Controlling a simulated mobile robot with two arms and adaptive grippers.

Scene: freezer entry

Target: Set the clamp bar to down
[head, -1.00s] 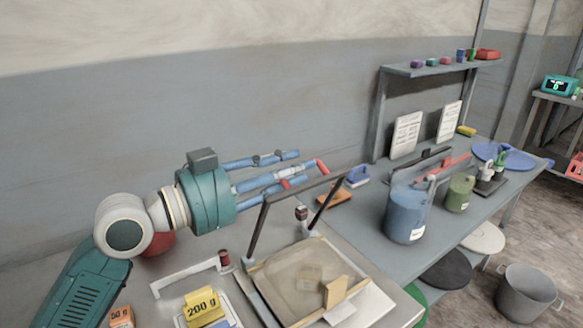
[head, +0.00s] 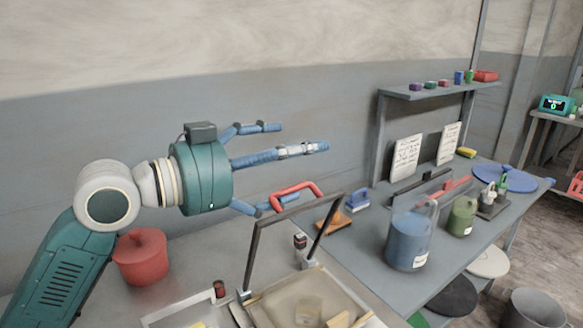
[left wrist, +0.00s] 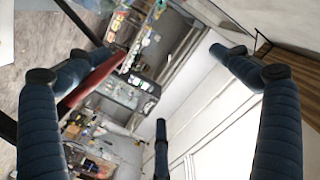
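The clamp bar is a dark frame (head: 298,210) with a red handle (head: 297,188) on top. It stands raised and tilted over a shallow tray (head: 275,310) on the bench. My left gripper (head: 290,160) has its blue fingers spread, with nothing between them. In the head view it overlaps the area just above and left of the handle; its lower finger passes close to the handle, and I cannot tell whether it touches. In the left wrist view the red handle (left wrist: 92,82) shows behind the left finger, outside the fingers' middle gap. My right gripper is not in view.
A red lidded pot (head: 140,258) stands below my left wrist. A blue pitcher (head: 410,235) and a green one (head: 461,215) stand on the right-hand table. A wall shelf (head: 430,91) is behind them.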

